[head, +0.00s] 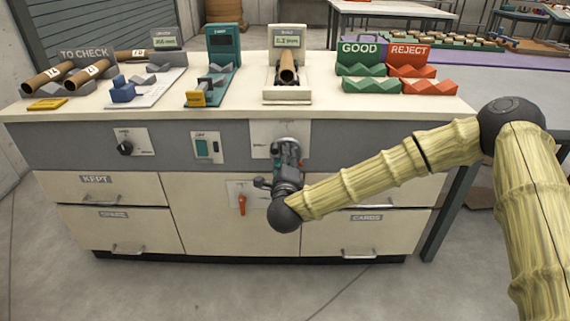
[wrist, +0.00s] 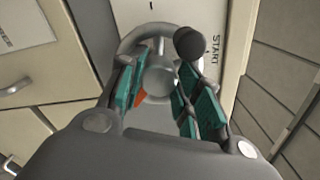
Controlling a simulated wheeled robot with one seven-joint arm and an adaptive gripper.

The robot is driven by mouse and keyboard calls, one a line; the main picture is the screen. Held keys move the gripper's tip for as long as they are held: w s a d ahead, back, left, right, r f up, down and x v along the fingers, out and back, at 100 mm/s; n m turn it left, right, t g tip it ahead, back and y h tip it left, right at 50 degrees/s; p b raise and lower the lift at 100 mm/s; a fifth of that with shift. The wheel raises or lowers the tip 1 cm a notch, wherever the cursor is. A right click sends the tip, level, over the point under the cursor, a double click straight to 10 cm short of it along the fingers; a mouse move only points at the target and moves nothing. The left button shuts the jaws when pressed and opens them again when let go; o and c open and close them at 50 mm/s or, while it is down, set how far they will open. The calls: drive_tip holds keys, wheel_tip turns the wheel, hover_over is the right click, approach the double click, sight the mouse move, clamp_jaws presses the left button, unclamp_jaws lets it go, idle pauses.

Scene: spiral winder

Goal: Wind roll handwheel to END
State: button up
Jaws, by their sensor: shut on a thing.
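The roll handwheel (head: 290,146) is on a pale plate on the front of the bench, largely hidden by my gripper in the head view. In the wrist view the grey handwheel (wrist: 136,35) shows its rim, round hub and a dark crank knob (wrist: 188,43) at upper right, close to the word START (wrist: 214,47). My gripper (wrist: 160,88) has its teal-padded fingers on either side of the wheel's middle, shut on it. An orange pointer tip (wrist: 140,98) shows below the hub. My gripper also shows in the head view (head: 287,170). No END mark is visible.
A red lever (head: 242,204) hangs just left of my gripper. A black knob (head: 125,147) and a teal switch (head: 205,147) are further left. Drawers (head: 120,228) with handles lie below. A cardboard tube (head: 287,68) rests in the stand above, under a small display.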

drive_tip(key=shift+d+f+m+b, duration=0.1)
drive_tip(key=shift+m+b, duration=2.05)
drive_tip(key=shift+m, duration=2.3)
drive_tip(key=shift+d+f+m+b, duration=0.15)
drive_tip(key=shift+m+b, duration=2.05)
drive_tip(key=shift+m, duration=2.2)
drive_tip(key=shift+d+r+m+b, duration=0.1)
drive_tip(key=shift+m+b, duration=2.05)
drive_tip(key=shift+m, duration=2.3)
drive_tip(key=o, duration=1)
drive_tip(key=shift+s, duration=0.1)
